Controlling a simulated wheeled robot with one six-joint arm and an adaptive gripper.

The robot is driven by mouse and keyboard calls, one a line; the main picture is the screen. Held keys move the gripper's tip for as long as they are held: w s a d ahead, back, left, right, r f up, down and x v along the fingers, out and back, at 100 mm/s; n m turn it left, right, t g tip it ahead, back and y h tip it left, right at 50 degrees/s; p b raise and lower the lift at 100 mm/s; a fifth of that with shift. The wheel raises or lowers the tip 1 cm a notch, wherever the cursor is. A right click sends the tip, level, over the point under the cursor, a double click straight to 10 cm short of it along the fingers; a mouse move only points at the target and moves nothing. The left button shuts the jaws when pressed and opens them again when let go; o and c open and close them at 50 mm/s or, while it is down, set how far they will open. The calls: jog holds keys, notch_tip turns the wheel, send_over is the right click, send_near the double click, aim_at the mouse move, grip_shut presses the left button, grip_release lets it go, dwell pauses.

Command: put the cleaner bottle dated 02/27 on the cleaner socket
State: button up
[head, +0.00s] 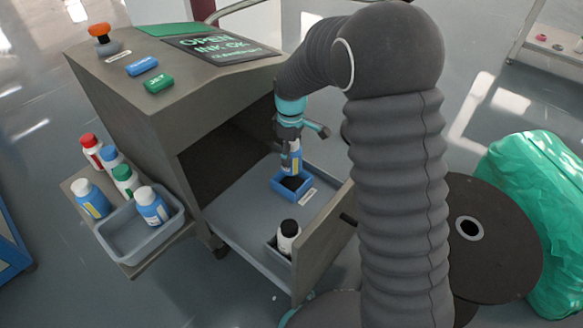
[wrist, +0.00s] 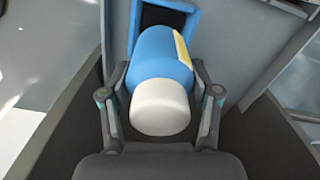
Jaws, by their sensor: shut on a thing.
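My gripper (head: 291,145) is shut on a blue bottle (head: 291,163) with a yellow label, just above the blue socket (head: 294,186) in the open drawer. In the wrist view the blue bottle (wrist: 161,62) has a white cap pointing toward the camera and sits between the fingers of my gripper (wrist: 161,100). The blue socket (wrist: 168,12) shows behind its far end. I cannot read a date on the bottle, nor tell whether its lower end is inside the socket.
A black-capped bottle (head: 288,237) stands in another socket nearer the drawer front. A side shelf holds several bottles and a grey tray (head: 128,240) with a blue-and-white bottle (head: 152,206) in it. The machine's screen (head: 215,45) reads "OPEN INK OK".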

jog(key=shift+f+b, duration=0.35)
jog(key=shift+f, duration=2.65)
jog(key=shift+f, duration=0.15)
jog(key=o, duration=1.3)
jog(key=shift+s, duration=0.1)
jog(key=shift+o, duration=0.2)
